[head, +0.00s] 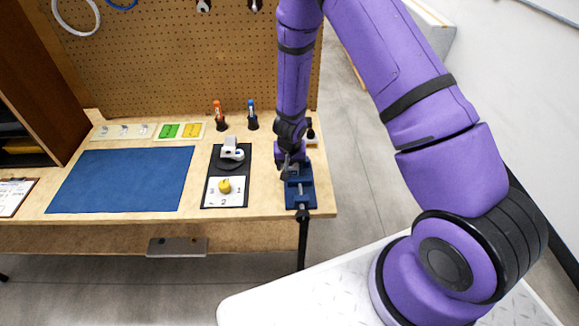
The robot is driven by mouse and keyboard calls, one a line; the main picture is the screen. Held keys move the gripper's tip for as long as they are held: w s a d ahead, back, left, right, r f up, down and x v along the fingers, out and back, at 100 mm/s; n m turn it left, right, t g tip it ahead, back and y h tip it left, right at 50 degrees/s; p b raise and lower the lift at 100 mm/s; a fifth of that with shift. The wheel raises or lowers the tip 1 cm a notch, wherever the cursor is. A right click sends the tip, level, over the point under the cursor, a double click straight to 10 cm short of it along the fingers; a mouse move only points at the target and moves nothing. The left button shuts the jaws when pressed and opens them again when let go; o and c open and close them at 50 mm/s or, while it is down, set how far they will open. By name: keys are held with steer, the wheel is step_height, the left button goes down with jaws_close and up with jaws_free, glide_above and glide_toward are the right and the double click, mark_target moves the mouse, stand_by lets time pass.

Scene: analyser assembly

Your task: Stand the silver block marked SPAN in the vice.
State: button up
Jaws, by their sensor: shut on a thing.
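The blue vice (307,196) stands at the right end of the wooden bench, with its screw and handle toward the front edge. My gripper (286,174) points down at the vice's back left part. It is shut on a small grey-silver piece, which looks like a block. The piece is mostly hidden by the gripper, and no SPAN mark can be read. I cannot tell whether the piece touches the vice jaws. A pale tray (94,138) at the back left holds several small silver pieces, whose marks are too small to read.
A black board (214,172) left of the vice carries a white-and-grey fixture (231,152) and a yellow knob (224,185) on a numbered card. Orange (218,111) and blue (251,110) tools stand behind. The blue mat (120,180) is bare. A pegboard (190,60) closes the back.

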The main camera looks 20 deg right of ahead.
mark_target(290, 167)
steer(key=shift+f, duration=0.65)
steer(key=shift+f, duration=0.1)
steer(key=o, duration=1.1)
steer(key=shift+s+a+r, duration=0.1)
steer(key=shift+s+r, duration=0.2)
steer(key=shift+r, duration=1.7)
steer(key=shift+s+a+r, duration=0.1)
steer(key=shift+s+r, duration=0.2)
steer(key=shift+r, duration=1.7)
steer(key=shift+s+a+r, duration=0.1)
steer(key=shift+s+r, duration=0.2)
steer(key=shift+r, duration=1.7)
steer(key=shift+r, duration=0.1)
